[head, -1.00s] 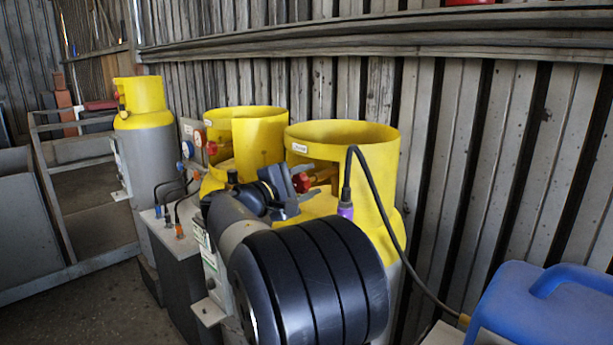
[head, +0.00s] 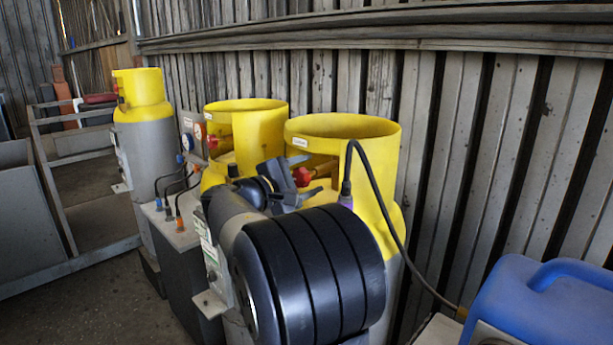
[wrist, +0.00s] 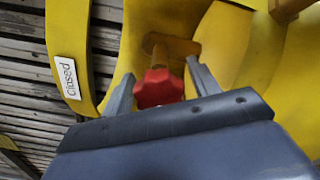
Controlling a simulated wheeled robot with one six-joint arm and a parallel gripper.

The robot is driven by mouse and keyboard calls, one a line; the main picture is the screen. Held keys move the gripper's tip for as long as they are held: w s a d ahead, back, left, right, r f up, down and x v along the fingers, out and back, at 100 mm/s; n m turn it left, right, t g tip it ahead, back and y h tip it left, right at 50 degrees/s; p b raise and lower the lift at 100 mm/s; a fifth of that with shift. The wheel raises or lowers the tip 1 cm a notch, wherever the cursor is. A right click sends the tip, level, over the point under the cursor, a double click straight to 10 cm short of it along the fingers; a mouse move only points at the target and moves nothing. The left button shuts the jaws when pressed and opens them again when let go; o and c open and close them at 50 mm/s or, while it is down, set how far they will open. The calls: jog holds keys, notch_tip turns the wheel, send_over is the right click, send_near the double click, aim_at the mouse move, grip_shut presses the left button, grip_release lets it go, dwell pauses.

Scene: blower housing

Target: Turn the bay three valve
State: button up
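A red valve knob (head: 303,176) sits on a brass stem inside the cut-out collar of the nearest yellow-topped cylinder (head: 345,128). My gripper (head: 304,177) is at that opening, with one finger above the knob and one below it in the head view. In the wrist view my gripper (wrist: 161,92) is open, and the red knob (wrist: 158,88) shows between its spread fingers, with gaps at both sides. A white label reading "closed" (wrist: 68,78), turned over in the picture, is on the yellow collar. The bay number is not readable.
Two more yellow-topped cylinders stand behind, one close (head: 247,115) and one farther left (head: 140,95). A black hose (head: 385,215) arcs right of my gripper. A blue jug (head: 550,305) stands at lower right. A plank wall (head: 480,150) runs behind.

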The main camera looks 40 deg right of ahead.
jog(key=shift+o, duration=0.4)
jog(key=shift+a, duration=0.1)
jog(key=shift+a, duration=0.3)
jog(key=a+b, duration=0.2)
jog(key=a, duration=0.8)
jog(key=shift+s, duration=0.45)
jog(key=shift+d, duration=0.15)
jog(key=d, duration=0.3)
jog(key=d+p, duration=0.1)
jog(key=d, duration=0.2)
jog(key=d+p, duration=0.1)
jog(key=d, duration=0.2)
jog(key=shift+w+d, duration=0.3)
jog(key=shift+w, duration=0.1)
jog(key=shift+d, duration=0.55)
jog(key=shift+a, duration=0.15)
